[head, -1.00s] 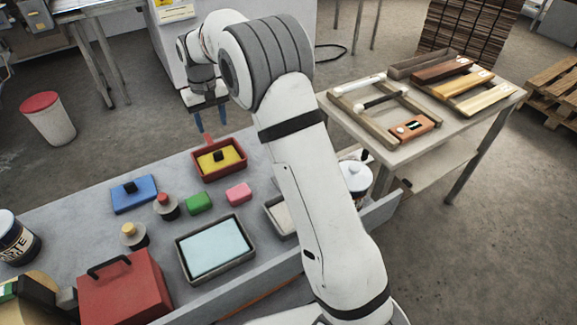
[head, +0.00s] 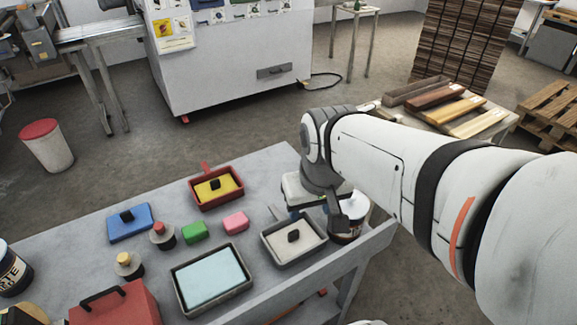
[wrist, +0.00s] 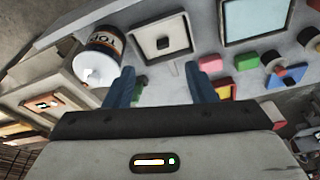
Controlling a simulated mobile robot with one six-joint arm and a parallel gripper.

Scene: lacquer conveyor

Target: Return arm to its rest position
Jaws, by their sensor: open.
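My gripper (wrist: 165,85) shows in the wrist view with its two blue fingers spread apart and nothing between them. In the head view my gripper (head: 310,211) hangs above the right end of the grey table, beside a white-lidded can and the tray with the white pad. The fingertips are partly hidden there by my own wrist. My arm reaches in from the right side of the head view, bent at the elbow.
The grey table (head: 75,236) holds a red tray with a yellow pad (head: 232,197), a tray with a white pad (head: 277,256), a light-blue tray (head: 179,297), a blue block (head: 143,225) and a red case (head: 140,303). The white-lidded can (wrist: 95,70) stands close to my gripper. A side table with wooden bars (head: 442,103) stands behind my arm.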

